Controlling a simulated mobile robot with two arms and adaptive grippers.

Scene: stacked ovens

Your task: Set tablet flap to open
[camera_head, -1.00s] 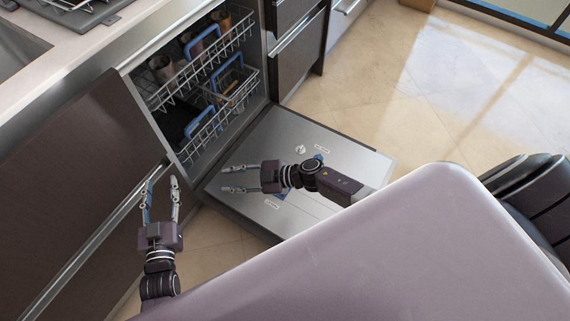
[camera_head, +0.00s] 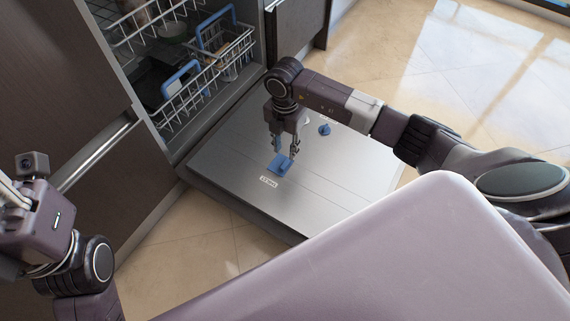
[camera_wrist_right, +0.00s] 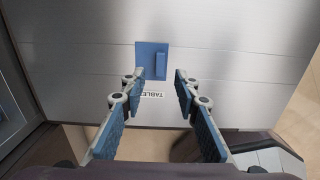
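The tablet flap (camera_head: 281,166) is a small blue square with a raised tab, set in the inner face of the open dishwasher door. It also shows in the right wrist view (camera_wrist_right: 152,60), beside a label reading TABLE. I cannot tell whether the flap is open or shut. My right gripper (camera_head: 284,146) points down over the door at the flap. In the right wrist view its fingers (camera_wrist_right: 161,84) are apart with nothing between them, and the flap shows beyond the tips. My left gripper (camera_head: 12,195) is at the left edge, away from the door, its fingers partly cut off.
The dishwasher door (camera_head: 225,165) lies lowered like a shelf. A blue knob (camera_head: 324,129) sits on it behind my right gripper. The lower rack (camera_head: 205,92) holds dishes inside the machine. Dark cabinet fronts (camera_head: 60,75) stand at left. Floor to the right is clear.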

